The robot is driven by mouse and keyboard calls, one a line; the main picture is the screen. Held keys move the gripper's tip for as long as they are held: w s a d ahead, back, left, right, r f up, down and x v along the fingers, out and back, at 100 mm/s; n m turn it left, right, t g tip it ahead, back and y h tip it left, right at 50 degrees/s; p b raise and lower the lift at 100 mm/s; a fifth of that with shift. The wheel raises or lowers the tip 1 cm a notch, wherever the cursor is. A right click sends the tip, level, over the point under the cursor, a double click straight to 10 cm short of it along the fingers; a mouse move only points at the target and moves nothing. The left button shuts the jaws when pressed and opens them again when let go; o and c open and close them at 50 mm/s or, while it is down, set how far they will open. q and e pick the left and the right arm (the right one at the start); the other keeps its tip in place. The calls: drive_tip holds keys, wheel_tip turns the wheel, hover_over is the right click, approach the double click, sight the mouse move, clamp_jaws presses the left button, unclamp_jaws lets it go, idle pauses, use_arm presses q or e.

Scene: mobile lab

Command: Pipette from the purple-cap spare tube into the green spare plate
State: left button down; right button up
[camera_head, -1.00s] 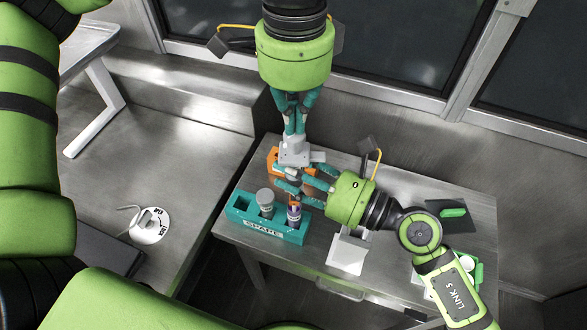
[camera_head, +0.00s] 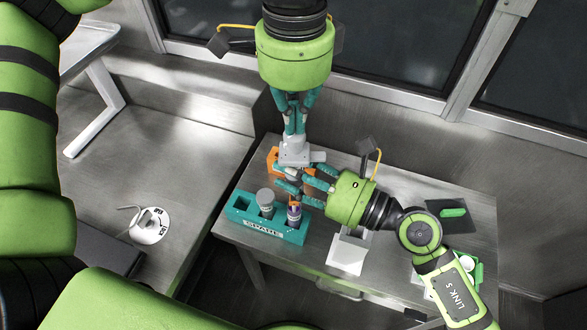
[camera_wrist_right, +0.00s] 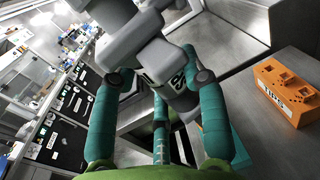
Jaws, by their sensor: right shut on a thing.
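The grey pipette (camera_head: 294,153) hangs upright under my left gripper (camera_head: 294,132), whose teal fingers are closed around its top. My right gripper (camera_head: 296,182) comes in from the right and is shut on the pipette's lower body. In the right wrist view its fingers (camera_wrist_right: 160,158) flank the grey body (camera_wrist_right: 178,92). Below stands the teal rack (camera_head: 240,213) marked SPARE. A tube with a purple band (camera_head: 294,213) stands in its right end, just under my right fingers. The pipette's tip is hidden. A green piece (camera_head: 453,212) lies on a dark mat; I cannot tell if it is the plate.
A grey-capped tube (camera_head: 265,199) stands in the rack's middle. An orange block (camera_head: 272,158) is behind the grippers and shows in the right wrist view (camera_wrist_right: 290,92). A white holder (camera_head: 347,257) is right of the rack. Another green item (camera_head: 478,270) is partly behind my right arm.

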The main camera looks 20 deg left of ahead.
use_arm(q)
drive_tip(key=shift+f, duration=0.85)
drive_tip(key=shift+r, duration=0.1)
use_arm(e)
drive_tip(key=shift+r, duration=0.1)
use_arm(q)
drive_tip(key=shift+r, duration=2.95)
drive_tip(key=shift+s, duration=0.1)
drive_tip(key=s+a, duration=0.4)
drive_tip(key=s, duration=0.8)
drive_tip(key=shift+a, duration=0.25)
drive_tip(key=shift+r, duration=0.1)
